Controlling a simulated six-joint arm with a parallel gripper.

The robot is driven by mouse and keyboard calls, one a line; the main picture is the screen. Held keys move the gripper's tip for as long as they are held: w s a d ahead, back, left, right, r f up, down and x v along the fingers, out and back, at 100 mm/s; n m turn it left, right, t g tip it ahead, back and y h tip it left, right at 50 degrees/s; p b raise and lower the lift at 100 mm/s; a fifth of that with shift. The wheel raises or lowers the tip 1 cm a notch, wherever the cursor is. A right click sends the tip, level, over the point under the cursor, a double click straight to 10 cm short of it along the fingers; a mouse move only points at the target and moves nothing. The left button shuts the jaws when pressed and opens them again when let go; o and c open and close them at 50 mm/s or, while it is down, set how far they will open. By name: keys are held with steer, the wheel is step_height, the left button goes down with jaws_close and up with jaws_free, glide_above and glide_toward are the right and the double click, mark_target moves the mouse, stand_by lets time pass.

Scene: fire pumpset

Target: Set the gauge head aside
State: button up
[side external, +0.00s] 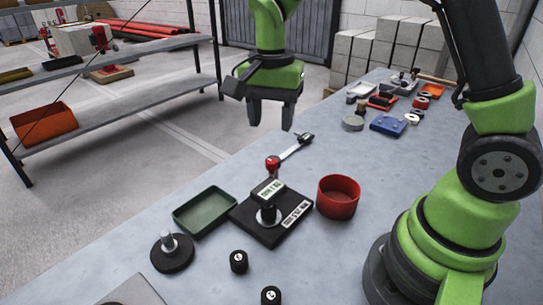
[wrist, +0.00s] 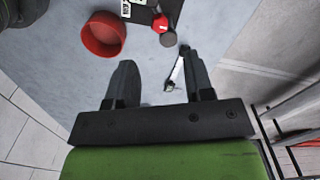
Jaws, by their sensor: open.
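Which part is the gauge head is not certain. A small red-topped fitting with a dark body (side external: 272,164) stands at the far edge of the black labelled plate (side external: 262,232); it also shows in the wrist view (wrist: 160,23). A silver bar tool with a dark end (side external: 297,146) lies just beyond it and shows near the right finger in the wrist view (wrist: 176,70). A black knob (side external: 268,213) stands on the plate. My gripper (side external: 271,118) is open and empty, raised above the table beyond these parts; its fingers (wrist: 158,66) point down.
A green tray (side external: 205,212) and a red bowl (side external: 338,197) flank the plate. A black disc with a silver post (side external: 172,252) and two black knobs (side external: 239,261) are nearer. Several small parts, including a blue block (side external: 388,125), crowd the far table. A shelf (side external: 110,95) stands left.

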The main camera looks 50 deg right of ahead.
mark_target(271, 161)
step_height(271, 161, down, 9)
steer(key=shift+r, duration=0.15)
jaws_close()
